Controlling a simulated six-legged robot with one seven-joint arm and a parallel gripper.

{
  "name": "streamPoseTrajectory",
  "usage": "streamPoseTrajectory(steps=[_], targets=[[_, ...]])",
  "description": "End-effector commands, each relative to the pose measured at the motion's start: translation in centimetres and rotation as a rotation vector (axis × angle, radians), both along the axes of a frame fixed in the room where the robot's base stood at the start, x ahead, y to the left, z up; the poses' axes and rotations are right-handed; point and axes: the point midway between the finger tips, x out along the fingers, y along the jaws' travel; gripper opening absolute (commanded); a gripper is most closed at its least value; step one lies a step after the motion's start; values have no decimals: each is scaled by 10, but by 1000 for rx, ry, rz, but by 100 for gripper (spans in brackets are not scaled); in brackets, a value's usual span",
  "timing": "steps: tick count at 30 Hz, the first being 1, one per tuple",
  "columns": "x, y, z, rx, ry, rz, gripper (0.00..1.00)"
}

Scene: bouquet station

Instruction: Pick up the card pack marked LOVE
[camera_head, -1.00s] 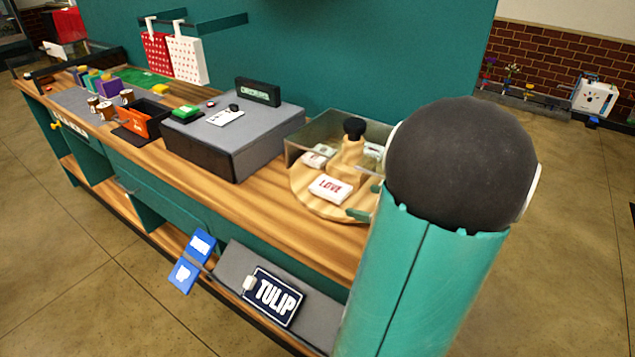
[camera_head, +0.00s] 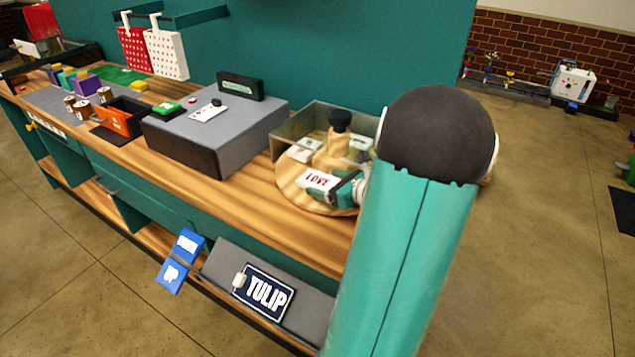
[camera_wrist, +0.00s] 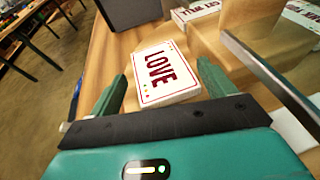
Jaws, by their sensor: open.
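The white card pack marked LOVE (camera_head: 317,181) lies on the round wooden turntable (camera_head: 292,194) at the right end of the counter. In the wrist view the LOVE pack (camera_wrist: 165,75) lies face up just ahead of my fingers, its red letters readable. My gripper (camera_head: 341,186) is at the pack's right side in the head view. In the wrist view my gripper (camera_wrist: 163,88) is open, with one green finger on each side of the pack's near end. I cannot tell whether either finger touches it.
Another card pack (camera_wrist: 200,10) and a wooden block (camera_wrist: 235,40) stand close beyond the LOVE pack. A clear-walled enclosure (camera_head: 300,122) rises behind the turntable. A grey box (camera_head: 215,140) stands to the left. A TULIP sign (camera_head: 264,292) is on the lower shelf.

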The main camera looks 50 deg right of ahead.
Motion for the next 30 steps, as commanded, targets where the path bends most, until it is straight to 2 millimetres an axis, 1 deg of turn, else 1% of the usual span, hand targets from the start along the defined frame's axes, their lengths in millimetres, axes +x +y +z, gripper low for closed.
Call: streamPoseTrajectory(steps=[1,4,6,12,14,18,19,26,30], targets=[[7,-1,-3,1,0,1,82],[19,-2,-6,1,0,1,82],[21,-3,-6,0,0,0,82],[22,-3,-7,0,1,-1,82],[22,-3,-6,0,0,-1,71],[22,-3,-6,0,0,-1,43],[21,-3,-6,0,1,-1,40],[21,-3,-6,0,0,-1,40],[22,-3,-3,-1,0,-1,40]])
